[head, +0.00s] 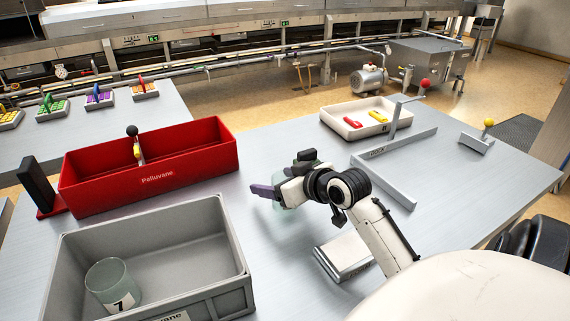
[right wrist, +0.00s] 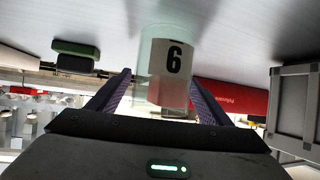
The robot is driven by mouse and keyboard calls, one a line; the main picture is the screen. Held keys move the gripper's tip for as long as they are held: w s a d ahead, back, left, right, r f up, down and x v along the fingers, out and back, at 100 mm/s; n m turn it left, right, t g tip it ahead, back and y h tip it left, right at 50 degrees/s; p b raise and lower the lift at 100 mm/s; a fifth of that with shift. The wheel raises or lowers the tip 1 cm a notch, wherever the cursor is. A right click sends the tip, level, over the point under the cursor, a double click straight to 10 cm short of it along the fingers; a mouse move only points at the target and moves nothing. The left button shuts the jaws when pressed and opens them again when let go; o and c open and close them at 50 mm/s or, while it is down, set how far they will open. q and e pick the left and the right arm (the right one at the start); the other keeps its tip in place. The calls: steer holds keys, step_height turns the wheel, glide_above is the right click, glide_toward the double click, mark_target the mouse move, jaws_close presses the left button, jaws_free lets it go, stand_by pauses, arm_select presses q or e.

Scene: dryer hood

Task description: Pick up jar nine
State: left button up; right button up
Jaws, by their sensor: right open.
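A clear jar with a white label (right wrist: 172,68) stands on the metal table. The right wrist view is upside down, and its digit looks like a 6 there, so it reads as 9 upright. In the head view the jar (head: 281,204) is a pale shape mostly hidden by my right gripper (head: 268,193). That gripper is open, its two purple-grey fingers reaching toward both sides of the jar in the right wrist view (right wrist: 160,80). I cannot tell whether they touch it. Another jar (head: 108,278), its label looking like 7, is in the grey crate. My left gripper is not in view.
The grey crate (head: 232,248) and red Pelluvane bin (head: 200,157) stand left of my gripper. A silver block (head: 345,256) lies below my forearm. A metal dock bracket (head: 400,191) and white tray (head: 335,122) are to the right.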

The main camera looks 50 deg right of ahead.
steer(key=c, duration=1.1)
